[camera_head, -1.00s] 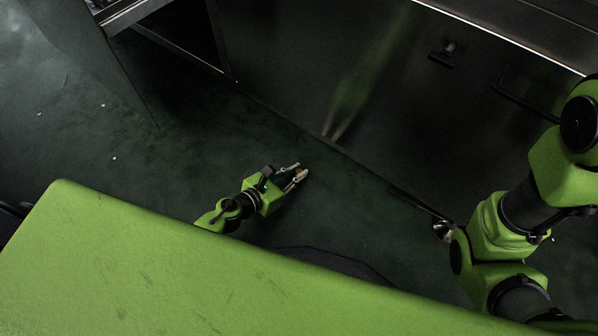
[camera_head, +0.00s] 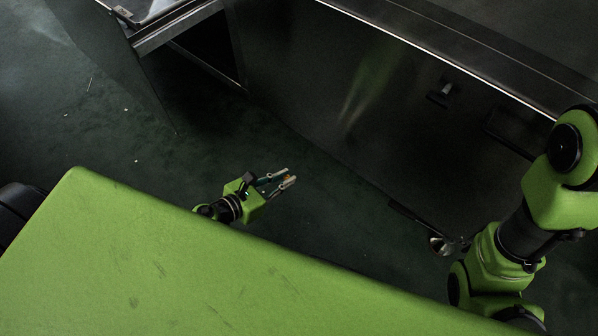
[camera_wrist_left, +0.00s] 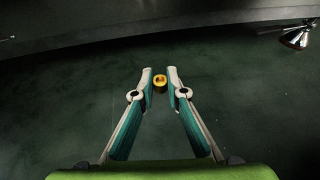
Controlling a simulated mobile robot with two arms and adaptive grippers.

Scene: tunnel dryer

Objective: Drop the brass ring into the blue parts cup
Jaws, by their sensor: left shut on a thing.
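My left gripper (camera_head: 289,180) is shut on the brass ring, low over the dark floor in the head view. In the left wrist view the brass ring (camera_wrist_left: 160,82), small and yellow-gold, sits between the two fingertips of the left gripper (camera_wrist_left: 160,78). In the head view a small yellowish spot shows between the fingers. The blue parts cup is not in view.
A large dark metal machine side (camera_head: 330,90) with a small black handle (camera_head: 440,93) stands beyond the left gripper. A metal table or shelf edge (camera_head: 178,28) is at upper left. A shiny metal foot-like piece (camera_head: 437,245) is near the machine's lower edge. Dark floor (camera_head: 100,125) is largely open.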

